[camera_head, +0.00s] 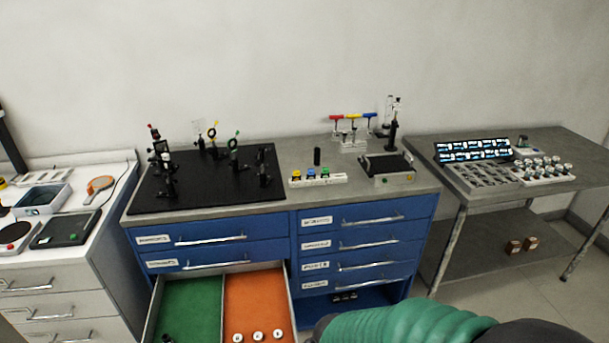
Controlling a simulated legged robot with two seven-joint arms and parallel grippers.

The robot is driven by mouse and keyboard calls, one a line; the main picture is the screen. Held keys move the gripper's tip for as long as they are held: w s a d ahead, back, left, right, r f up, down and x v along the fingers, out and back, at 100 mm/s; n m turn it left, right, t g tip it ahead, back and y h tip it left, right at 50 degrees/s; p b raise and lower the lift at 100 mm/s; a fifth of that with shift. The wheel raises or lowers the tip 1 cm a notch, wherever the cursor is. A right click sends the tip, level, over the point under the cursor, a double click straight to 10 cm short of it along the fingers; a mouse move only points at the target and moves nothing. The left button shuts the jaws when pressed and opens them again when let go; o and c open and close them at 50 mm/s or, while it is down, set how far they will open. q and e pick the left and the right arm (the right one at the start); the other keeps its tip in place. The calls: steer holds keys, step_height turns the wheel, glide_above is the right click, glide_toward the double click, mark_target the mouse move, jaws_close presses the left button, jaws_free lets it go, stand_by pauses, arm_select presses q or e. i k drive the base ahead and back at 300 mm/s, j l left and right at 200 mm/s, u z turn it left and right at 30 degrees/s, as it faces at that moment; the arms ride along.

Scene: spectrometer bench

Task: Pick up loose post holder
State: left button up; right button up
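A small black upright cylinder (317,156), which may be the loose post holder, stands on the grey bench top (300,204) behind a white strip with colored knobs. Another small dark part (168,338) lies in the green left half of the open drawer, cut off by the bottom edge; I cannot tell what it is. Several black posts with optics stand on the black breadboard (205,200). My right arm's green ribbed sleeve crosses the bottom right, but no gripper fingers show. My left gripper is out of view.
The open drawer (223,290) juts out below the bench, with white round parts (258,335) in its orange half. A balance-like box (388,178) and a rack of hex keys (352,130) stand on the right. A side table (500,180) holds a parts tray.

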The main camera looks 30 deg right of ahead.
mark_target(317, 150)
steer(key=u, duration=0.2)
steer(key=l+u, duration=0.7)
steer(key=l, duration=0.2)
steer(key=l+u, duration=0.35)
